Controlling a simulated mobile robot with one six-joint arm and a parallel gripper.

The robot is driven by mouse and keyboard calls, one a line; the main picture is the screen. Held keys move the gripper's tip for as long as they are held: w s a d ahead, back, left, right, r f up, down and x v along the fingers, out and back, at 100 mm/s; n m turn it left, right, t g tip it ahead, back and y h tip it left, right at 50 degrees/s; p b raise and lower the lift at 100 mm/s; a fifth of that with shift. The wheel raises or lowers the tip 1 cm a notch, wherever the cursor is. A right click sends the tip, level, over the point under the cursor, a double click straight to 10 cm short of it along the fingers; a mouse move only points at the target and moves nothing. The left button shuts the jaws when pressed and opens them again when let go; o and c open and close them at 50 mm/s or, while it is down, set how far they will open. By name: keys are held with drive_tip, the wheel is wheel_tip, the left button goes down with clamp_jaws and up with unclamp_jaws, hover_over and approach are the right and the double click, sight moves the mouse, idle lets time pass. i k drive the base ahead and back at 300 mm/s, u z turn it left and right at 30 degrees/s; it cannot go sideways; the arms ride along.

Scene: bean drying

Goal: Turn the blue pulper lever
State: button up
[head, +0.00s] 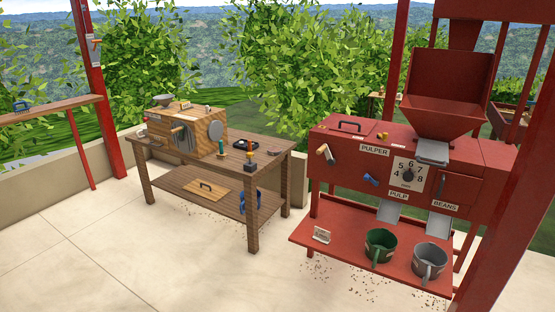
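The red pulper (335,140) stands at the right in the head view, with a "PULPER" label on its front. A small blue lever (371,180) sticks out low on its front panel, left of the numbered dial (408,174). A handle with a pale wooden grip (325,153) is on the panel's left end. I cannot tell the blue lever's exact angle at this size. My gripper is not in view, and nothing is seen touching the lever.
A green mug (380,245) and a grey mug (429,261) stand on the red lower shelf (340,257) under the chutes. A wooden table (240,164) with a wooden machine (188,131) stands to the left. A red post (506,190) rises at the right. The floor in front is clear.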

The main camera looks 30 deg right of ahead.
sight(367, 177)
drive_tip(key=z, duration=0.1)
drive_tip(key=i, duration=1.15)
drive_tip(key=z, duration=0.15)
